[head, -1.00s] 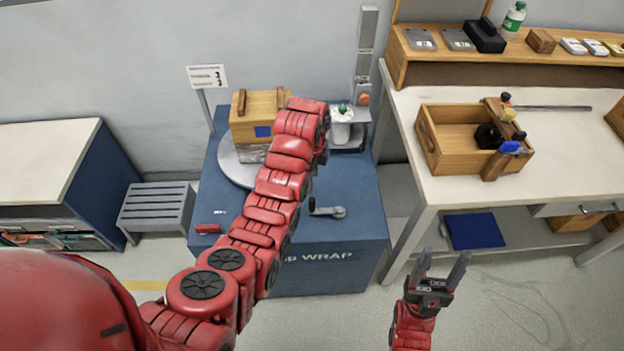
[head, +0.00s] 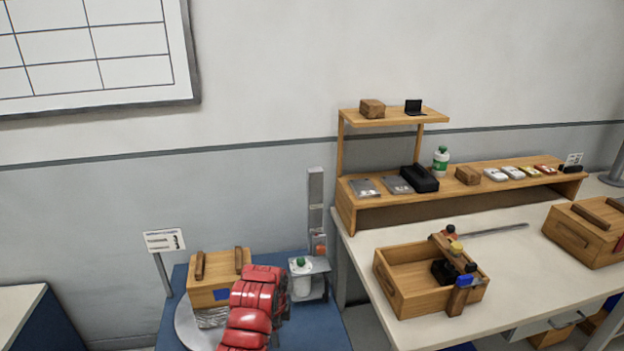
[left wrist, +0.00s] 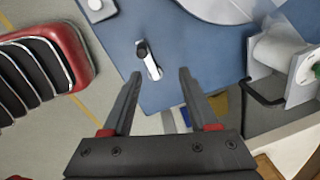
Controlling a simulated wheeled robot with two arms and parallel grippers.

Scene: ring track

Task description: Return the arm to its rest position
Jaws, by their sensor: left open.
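My left arm (head: 250,312) reaches in red segments from the bottom of the head view over the blue wrapping station. My left gripper (left wrist: 160,76) shows in the left wrist view with its two dark fingers apart and nothing between them. It is above the blue station top (left wrist: 195,40), with a crank handle (left wrist: 149,60) beyond the fingertips. In the head view the arm's far end lies in front of a wooden box (head: 218,280) and beside the wrap post; the fingers cannot be made out there. My right gripper is in neither current view.
The wooden box stands on a grey turntable (head: 188,325). A white wrap roll (head: 301,282) and upright post (head: 315,210) stand close right of my arm. The workbench (head: 365,262) at right holds an open wooden crate (head: 390,292) with tools. A sign (head: 164,240) stands left.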

